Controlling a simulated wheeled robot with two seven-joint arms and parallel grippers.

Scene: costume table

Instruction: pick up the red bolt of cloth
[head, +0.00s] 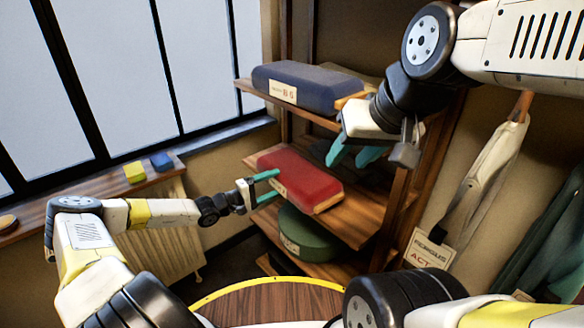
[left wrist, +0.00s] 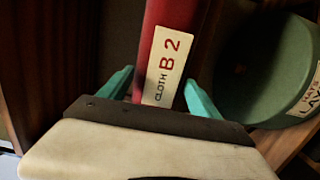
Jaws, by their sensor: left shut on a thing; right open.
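The red bolt of cloth (head: 308,178) lies on the middle shelf of a wooden rack, its labelled end facing left. My left gripper (head: 268,186) is at that end, with its teal fingers shut on the bolt. In the left wrist view the red bolt (left wrist: 168,40) runs between the two fingers (left wrist: 157,92), and its tag reads "CLOTH B 2". I cannot tell whether the bolt is lifted off the board. My right gripper (head: 356,156) is open and empty, in front of the rack, above and right of the bolt.
A dark blue bolt (head: 308,84) lies on the shelf above. A green round hat box (head: 308,236) stands on the shelf below and shows in the wrist view (left wrist: 262,72). Yellow (head: 135,172) and blue (head: 161,161) blocks sit on the windowsill. A round wooden table (head: 270,303) is in front.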

